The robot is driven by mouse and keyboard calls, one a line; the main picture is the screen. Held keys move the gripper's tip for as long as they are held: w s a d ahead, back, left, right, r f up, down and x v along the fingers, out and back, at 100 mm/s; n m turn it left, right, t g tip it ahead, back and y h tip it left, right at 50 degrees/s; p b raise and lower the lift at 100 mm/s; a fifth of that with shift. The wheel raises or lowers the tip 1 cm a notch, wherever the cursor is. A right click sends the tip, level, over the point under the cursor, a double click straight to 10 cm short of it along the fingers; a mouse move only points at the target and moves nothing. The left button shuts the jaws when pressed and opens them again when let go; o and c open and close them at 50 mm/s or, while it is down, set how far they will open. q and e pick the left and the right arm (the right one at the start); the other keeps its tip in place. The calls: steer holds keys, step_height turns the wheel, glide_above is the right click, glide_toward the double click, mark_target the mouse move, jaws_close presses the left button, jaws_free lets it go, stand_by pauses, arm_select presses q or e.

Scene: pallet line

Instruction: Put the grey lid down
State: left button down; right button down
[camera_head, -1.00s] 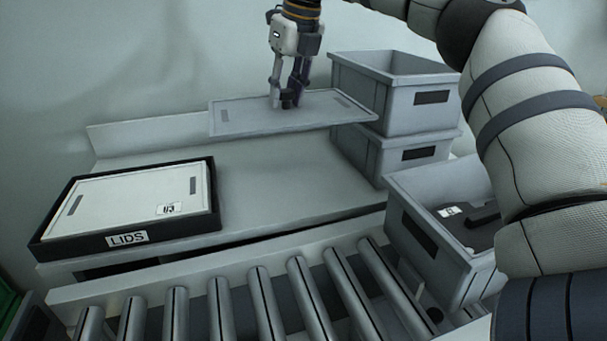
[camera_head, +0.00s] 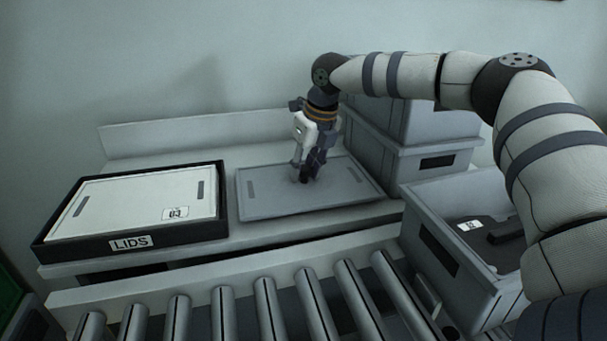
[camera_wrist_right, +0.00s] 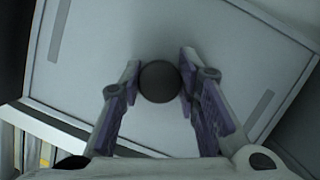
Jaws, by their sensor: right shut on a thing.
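The grey lid (camera_head: 275,196) is a flat panel with a dark slot near each short end. It lies level at or just above the grey shelf, right of the LIDS tray; I cannot tell whether it touches the shelf. My right gripper (camera_head: 306,178) is above its middle, shut on the lid's round dark knob (camera_wrist_right: 159,82), which sits between the fingertips in the right wrist view. The lid (camera_wrist_right: 120,35) fills most of that view. My left gripper is not in view.
A black LIDS tray (camera_head: 222,205) at left holds a white lid (camera_head: 130,203). Stacked grey crates (camera_head: 425,140) stand close behind and right of the grey lid. An open crate (camera_head: 425,218) with a dark item sits at right by the roller conveyor (camera_head: 265,305) in front.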

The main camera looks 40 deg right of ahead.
mark_target(316, 188)
steer(key=shift+f, duration=0.55)
steer(key=shift+f, duration=0.1)
steer(key=c, duration=1.2)
jaws_free()
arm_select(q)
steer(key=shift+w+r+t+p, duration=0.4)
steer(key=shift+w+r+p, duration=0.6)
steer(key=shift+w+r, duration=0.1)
arm_select(e)
steer(key=v, duration=1.2)
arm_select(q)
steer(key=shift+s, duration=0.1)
